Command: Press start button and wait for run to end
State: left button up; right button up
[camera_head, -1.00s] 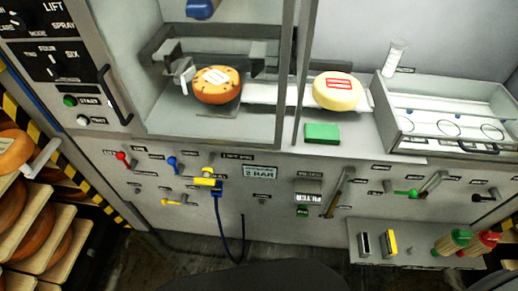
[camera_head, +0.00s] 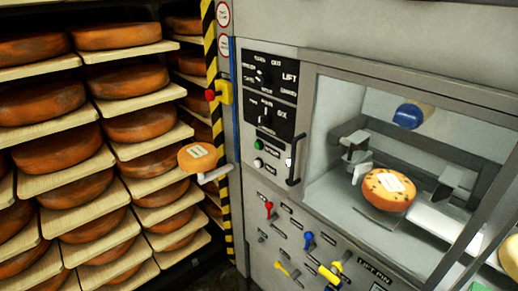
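The green start button (camera_head: 258,144) sits on the panel at the left of the machine, below the black dial plates. A white button (camera_head: 257,162) is just under it. In the chamber to the right, an orange cheese wheel with dark spots and a white label (camera_head: 388,190) rests between grey clamp jaws (camera_head: 355,143). A blue cylindrical part (camera_head: 408,115) hangs above it. Neither of my grippers is in view.
Racks of orange cheese wheels (camera_head: 125,77) fill the left. A small cheese (camera_head: 197,157) sits on a bracket by the striped post. A red button on a yellow box (camera_head: 210,95) is above it. A dark vertical handle (camera_head: 295,160) stands right of the buttons.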

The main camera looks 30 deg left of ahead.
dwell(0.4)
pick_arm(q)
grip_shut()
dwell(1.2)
